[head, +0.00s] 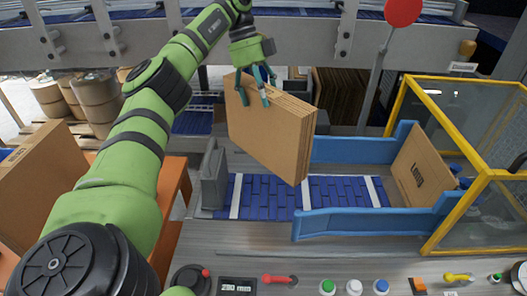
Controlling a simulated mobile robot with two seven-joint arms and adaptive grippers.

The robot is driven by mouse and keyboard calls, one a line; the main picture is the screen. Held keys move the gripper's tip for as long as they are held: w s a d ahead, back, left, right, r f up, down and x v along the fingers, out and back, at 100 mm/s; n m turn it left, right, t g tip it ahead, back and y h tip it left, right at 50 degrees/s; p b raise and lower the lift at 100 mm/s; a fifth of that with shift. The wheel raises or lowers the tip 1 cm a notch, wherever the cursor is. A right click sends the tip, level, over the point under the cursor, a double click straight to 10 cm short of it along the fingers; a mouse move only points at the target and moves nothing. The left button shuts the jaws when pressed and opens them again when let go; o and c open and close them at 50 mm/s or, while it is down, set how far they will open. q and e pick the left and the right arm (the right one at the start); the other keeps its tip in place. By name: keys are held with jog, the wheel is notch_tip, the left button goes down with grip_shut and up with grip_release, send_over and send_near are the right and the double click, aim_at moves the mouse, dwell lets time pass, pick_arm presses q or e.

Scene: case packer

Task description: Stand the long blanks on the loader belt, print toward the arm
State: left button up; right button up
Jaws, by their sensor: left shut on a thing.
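My left gripper (257,92) is shut on a bundle of brown cardboard blanks (268,132). It grips the bundle by its upper edge. The bundle is upright, turned at an angle, and hangs over the loader belt (262,199); I cannot tell if its lower edge touches the belt. The face I see is plain, with no print. My right gripper is not in view.
Blue side rails (365,222) flank the belt's right part, and a grey upright plate (214,177) stands at its left end. A yellow-framed guard (457,213) is at right. More cardboard (38,197) stands at left by an orange table (170,205). Buttons line the front panel.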

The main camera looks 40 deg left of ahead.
pick_arm(q)
jog(key=b, duration=0.3)
send_over(261, 149)
jog(key=w+a, duration=0.2)
jog(key=f, duration=0.7)
jog(key=shift+s+d+f, duration=0.2)
jog(key=shift+s+d, duration=0.05)
notch_tip(261, 149, down, 4)
jog(key=shift+w+a+f, duration=0.1)
jog(key=shift+f, duration=0.65)
notch_tip(261, 149, down, 4)
jog(key=shift+r+p, duration=0.1)
jog(key=shift+p, duration=0.25)
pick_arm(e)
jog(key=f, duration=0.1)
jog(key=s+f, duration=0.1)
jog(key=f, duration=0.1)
pick_arm(q)
jog(key=o, duration=1.7)
jog(key=shift+f, duration=0.2)
jog(key=shift+r, duration=0.1)
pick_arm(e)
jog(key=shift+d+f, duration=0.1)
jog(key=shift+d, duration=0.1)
